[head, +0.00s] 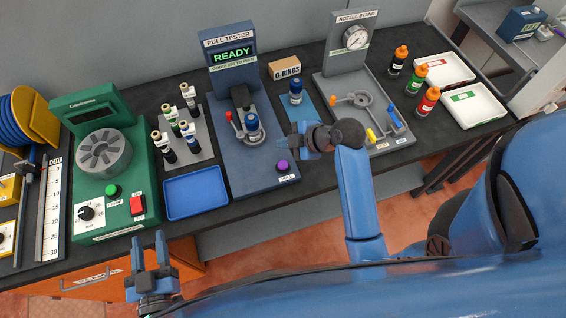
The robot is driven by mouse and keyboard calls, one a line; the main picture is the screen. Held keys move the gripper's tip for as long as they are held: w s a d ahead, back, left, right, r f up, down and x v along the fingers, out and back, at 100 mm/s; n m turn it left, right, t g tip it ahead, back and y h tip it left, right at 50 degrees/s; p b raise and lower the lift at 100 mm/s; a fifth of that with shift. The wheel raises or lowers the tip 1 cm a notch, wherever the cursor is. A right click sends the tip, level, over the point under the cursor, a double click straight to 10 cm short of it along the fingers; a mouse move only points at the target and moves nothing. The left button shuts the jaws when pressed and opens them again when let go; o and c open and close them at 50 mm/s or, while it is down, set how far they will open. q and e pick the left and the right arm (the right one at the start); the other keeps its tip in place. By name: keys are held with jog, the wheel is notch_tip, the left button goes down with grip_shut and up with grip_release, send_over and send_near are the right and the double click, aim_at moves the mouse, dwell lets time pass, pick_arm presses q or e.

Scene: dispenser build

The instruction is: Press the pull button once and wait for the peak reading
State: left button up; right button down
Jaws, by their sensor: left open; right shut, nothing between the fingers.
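The blue pull tester (229,58) stands at the centre of the bench, and its screen (233,53) reads READY in green. The purple pull button (282,167) sits at the front right of its base, by a PULL label. A blue-topped piece (252,122) sits in the tester's fixture beside a red-tipped lever (230,117). My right gripper (281,142) is shut and empty, just behind the button in the picture; its height above the base is hard to judge. My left gripper (148,238) is open and empty in front of the bench edge.
A blue tray (196,194) and a rack of several vials (185,145) stand left of the tester, beside a green centrifuge (102,180). A blue bottle (296,92), an O-rings box (285,67) and the nozzle stand (348,50) are to the right. Coloured bottles and white trays stand further right.

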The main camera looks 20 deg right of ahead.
jog(key=shift+w+f, duration=0.1)
jog(key=b, duration=0.6)
send_over(286, 166)
notch_tip(286, 166, down, 7)
jog(key=shift+f, duration=0.15)
jog(key=shift+f+b, duration=0.7)
jog(key=shift+f, duration=0.15)
dwell(1.3)
jog(key=shift+f+b, duration=0.25)
jog(key=shift+b, duration=0.05)
